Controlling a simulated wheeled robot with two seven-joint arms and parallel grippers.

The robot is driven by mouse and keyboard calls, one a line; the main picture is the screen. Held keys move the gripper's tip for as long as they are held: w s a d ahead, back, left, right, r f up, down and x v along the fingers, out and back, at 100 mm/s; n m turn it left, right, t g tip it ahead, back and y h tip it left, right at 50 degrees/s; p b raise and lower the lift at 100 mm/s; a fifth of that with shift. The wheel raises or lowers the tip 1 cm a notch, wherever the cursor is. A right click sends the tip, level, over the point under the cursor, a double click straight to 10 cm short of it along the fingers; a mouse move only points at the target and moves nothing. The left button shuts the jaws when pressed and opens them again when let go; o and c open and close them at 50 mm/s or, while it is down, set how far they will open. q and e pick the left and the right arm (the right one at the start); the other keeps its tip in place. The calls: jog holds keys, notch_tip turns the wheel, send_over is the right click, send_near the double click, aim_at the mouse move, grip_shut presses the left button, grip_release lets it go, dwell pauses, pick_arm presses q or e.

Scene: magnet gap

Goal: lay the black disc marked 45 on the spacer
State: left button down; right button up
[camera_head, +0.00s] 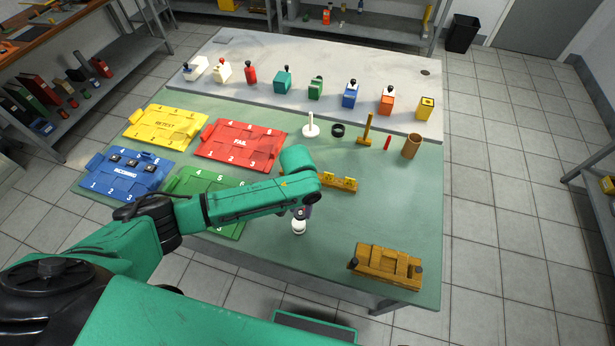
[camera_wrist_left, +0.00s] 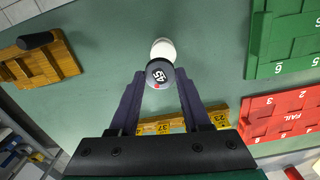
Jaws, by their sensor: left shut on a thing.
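The black disc marked 45 (camera_wrist_left: 158,70) is between the fingertips of my left gripper (camera_wrist_left: 159,82), which is shut on it. Its marked face, with a small red mark, is toward the wrist camera. A white round piece (camera_wrist_left: 163,48), which looks like the spacer, shows just beyond the disc; it also shows in the head view (camera_head: 298,228) on the green mat. The disc partly overlaps the white piece in the wrist view, and I cannot tell whether they touch. My left gripper (camera_head: 301,212) is over the white piece in the head view. My right gripper is not in view.
A wooden holder with yellow labels (camera_head: 338,183) lies just behind the gripper. A wooden block with dark knobs (camera_head: 385,264) is at the front right. Red (camera_head: 240,141), green (camera_head: 211,190), blue and yellow trays are on the left. The mat's right side is mostly clear.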

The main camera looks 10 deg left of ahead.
aim_at(297, 214)
pick_arm(q)
jog(key=shift+w+a+r, duration=0.1)
jog(key=shift+a+r, duration=0.2)
jog(key=shift+a, duration=0.3)
jog(key=shift+s+r, duration=0.3)
jog(key=shift+s, duration=0.35)
jog(key=shift+d+r, duration=0.1)
jog(key=shift+d, duration=0.15)
jog(key=shift+w+d+p, duration=0.1)
jog(key=shift+p, duration=0.25)
jog(key=f, duration=0.1)
jog(key=f+b, duration=0.1)
jog(key=f, duration=0.1)
jog(key=shift+w+f+b, duration=0.1)
jog(key=shift+w+b, duration=0.15)
jog(key=shift+b, duration=0.15)
jog(key=shift+s+f+b, duration=0.15)
jog(key=shift+f+b, duration=0.35)
jog(key=shift+f, duration=0.2)
jog(key=shift+f+b, duration=0.35)
jog(key=shift+f, duration=0.4)
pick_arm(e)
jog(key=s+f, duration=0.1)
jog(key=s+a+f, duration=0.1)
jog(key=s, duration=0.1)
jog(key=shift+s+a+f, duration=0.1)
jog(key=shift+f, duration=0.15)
